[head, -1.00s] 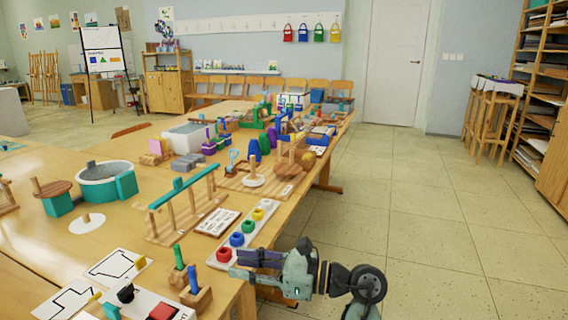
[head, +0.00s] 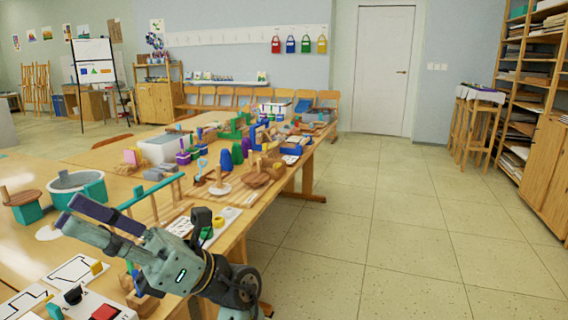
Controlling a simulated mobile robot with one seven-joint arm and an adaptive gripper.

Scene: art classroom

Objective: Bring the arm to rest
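My gripper (head: 71,211) is at the lower left of the head view, in front of and above the near end of the long wooden table (head: 20,255). Its two dark-padded fingers point to the upper left and stand apart. I see nothing held between them. My arm behind it hides part of the table's near corner and some of the toys there.
Wooden toys crowd the table, among them a teal-railed frame (head: 150,190) and a round grey-and-teal tub (head: 75,185). A board with black outlines (head: 75,270) lies near my gripper. The tiled floor (head: 400,240) to the right is clear; shelves (head: 545,150) line the right edge.

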